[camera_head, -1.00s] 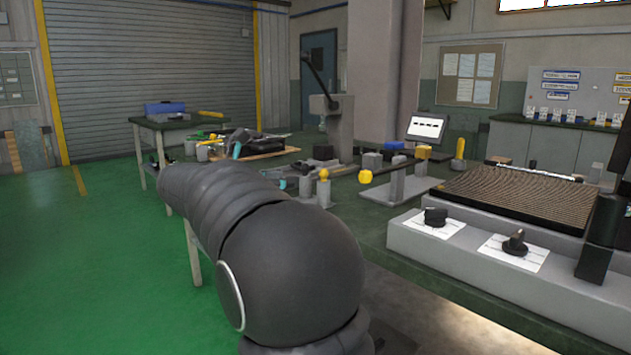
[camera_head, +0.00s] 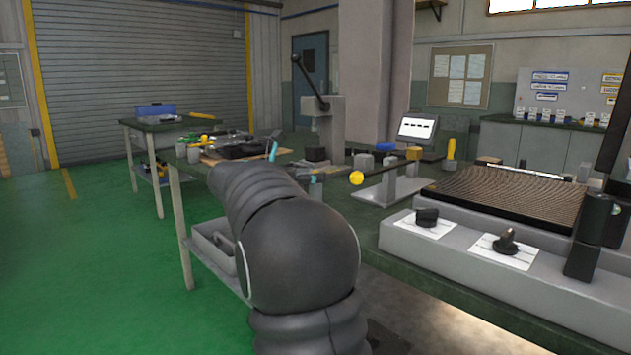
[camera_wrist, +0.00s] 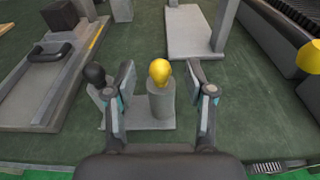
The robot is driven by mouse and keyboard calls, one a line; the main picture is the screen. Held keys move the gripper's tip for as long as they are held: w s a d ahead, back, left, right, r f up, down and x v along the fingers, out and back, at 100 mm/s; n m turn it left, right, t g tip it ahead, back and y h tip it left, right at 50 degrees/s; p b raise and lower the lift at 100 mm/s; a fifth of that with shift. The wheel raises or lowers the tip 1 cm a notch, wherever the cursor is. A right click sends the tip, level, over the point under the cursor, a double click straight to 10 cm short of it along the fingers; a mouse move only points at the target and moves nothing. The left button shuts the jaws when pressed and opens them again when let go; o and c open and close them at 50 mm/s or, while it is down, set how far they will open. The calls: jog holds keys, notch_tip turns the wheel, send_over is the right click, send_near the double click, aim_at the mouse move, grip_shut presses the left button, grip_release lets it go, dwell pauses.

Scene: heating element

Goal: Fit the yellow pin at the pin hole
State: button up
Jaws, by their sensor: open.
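In the wrist view, a yellow ball-topped pin (camera_wrist: 159,71) stands upright at a grey cylindrical post (camera_wrist: 161,101). The post rises from a small grey base plate (camera_wrist: 148,122). My gripper (camera_wrist: 161,77) is open, with one finger on each side of the yellow ball and visible gaps between. A black ball knob (camera_wrist: 94,73) stands on the same base, just outside the left finger. I cannot make out an empty pin hole.
A heating unit with a ribbed top (camera_head: 510,197) and black dials (camera_head: 427,217) is farther right. A grey fixture (camera_wrist: 52,75) lies left of the pin.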

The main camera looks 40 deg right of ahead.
jog(key=shift+d+f, duration=0.2)
jog(key=shift+d, duration=0.9)
jog(key=shift+w, duration=0.1)
grip_shut()
